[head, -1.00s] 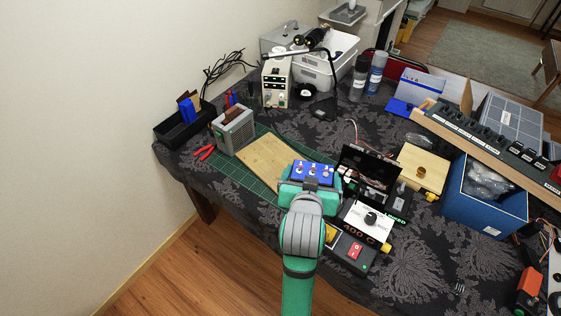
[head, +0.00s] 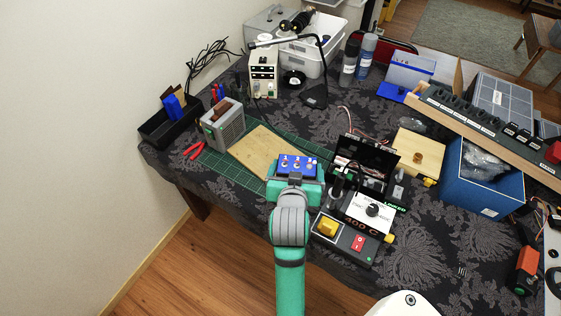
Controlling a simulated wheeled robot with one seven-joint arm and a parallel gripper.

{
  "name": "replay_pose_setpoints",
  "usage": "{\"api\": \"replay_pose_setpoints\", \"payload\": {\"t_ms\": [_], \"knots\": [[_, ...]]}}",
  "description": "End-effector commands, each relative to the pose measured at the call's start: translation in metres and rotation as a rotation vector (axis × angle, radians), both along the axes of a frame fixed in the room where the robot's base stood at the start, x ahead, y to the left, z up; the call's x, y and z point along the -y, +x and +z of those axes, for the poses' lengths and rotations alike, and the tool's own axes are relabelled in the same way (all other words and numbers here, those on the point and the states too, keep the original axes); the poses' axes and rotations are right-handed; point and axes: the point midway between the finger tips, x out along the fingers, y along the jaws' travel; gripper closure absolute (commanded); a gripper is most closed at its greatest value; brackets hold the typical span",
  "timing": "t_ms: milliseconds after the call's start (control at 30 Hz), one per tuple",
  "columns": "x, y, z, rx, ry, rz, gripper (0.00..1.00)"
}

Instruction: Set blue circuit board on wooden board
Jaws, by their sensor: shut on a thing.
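The blue circuit board (head: 297,166) is held in my gripper (head: 296,180), with several light round parts showing on its top face. My gripper is teal and shut on the board; its fingertips are mostly hidden by the wrist. The wooden board (head: 258,148) is a flat tan plate on the green cutting mat (head: 231,172). The blue circuit board is at the right end of the wooden board in the head view, overlapping its near right corner. I cannot tell how high the circuit board is above it.
A soldering station (head: 347,240) and an open black case (head: 365,158) stand close to the right of my gripper. A grey ventilated box (head: 223,125) and red pliers (head: 194,151) are left of the wooden board. The wooden board's visible top is clear.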

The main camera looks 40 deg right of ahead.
Motion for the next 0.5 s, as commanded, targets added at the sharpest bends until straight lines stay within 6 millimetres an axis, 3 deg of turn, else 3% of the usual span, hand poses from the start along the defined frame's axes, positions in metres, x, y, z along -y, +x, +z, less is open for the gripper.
{"api": "replay_pose_setpoints", "payload": {"t_ms": [233, 500], "knots": [[0.003, 0.014, -0.019, 0.0, 0.0, 0.003, 0.34], [0.021, 0.067, -0.043, 0.0, 0.0, 0.004, 0.34]]}}
